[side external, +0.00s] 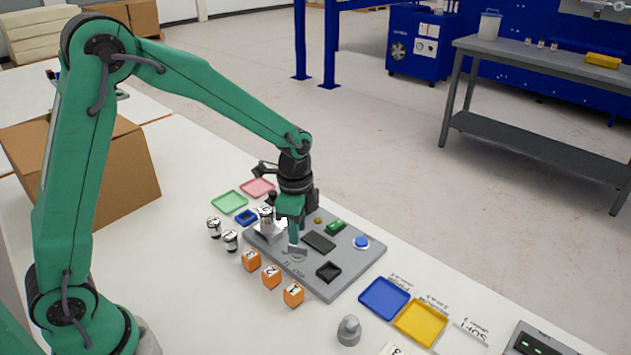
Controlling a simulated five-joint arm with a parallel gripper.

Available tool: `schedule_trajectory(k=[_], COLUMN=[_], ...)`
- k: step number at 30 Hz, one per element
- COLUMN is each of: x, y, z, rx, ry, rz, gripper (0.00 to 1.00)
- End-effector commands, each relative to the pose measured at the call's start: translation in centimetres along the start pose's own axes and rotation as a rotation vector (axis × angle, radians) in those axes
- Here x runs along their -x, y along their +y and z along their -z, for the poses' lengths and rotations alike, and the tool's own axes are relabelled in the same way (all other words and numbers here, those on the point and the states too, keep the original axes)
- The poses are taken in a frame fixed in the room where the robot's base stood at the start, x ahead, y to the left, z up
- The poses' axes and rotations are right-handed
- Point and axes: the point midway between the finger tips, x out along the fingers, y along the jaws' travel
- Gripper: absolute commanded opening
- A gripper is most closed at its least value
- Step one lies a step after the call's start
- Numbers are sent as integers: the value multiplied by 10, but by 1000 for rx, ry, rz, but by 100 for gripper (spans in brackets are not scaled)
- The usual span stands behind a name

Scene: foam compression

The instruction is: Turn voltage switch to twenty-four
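A grey panel (352,268) lies on the white table and carries several parts. Near its front left edge is a small grey round part (297,252) with dark printed marks beside it, too small to read surely; it looks like the voltage switch. Its setting cannot be made out. My gripper (293,240) points down over the panel, with a green finger right above or at this part. Contact cannot be told. The finger gap is hidden from this side, so I cannot see whether it is open or shut.
The panel also holds a blue button (361,242), a green part (335,226), a dark rectangle (319,241) and a grey block with a metal cylinder (266,214) close to my gripper. Orange numbered cubes (271,276) stand in front. Blue (384,297) and yellow (421,321) trays lie right.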

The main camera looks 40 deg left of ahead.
Motion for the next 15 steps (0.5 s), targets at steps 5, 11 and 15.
schedule_trajectory(k=[5,11,15], x=[22,34,35], y=[0,0,0], z=[0,0,0], rx=[-1,-1,-1], ry=[1,0,0], rz=[2,1,0], gripper=[31,31,31])
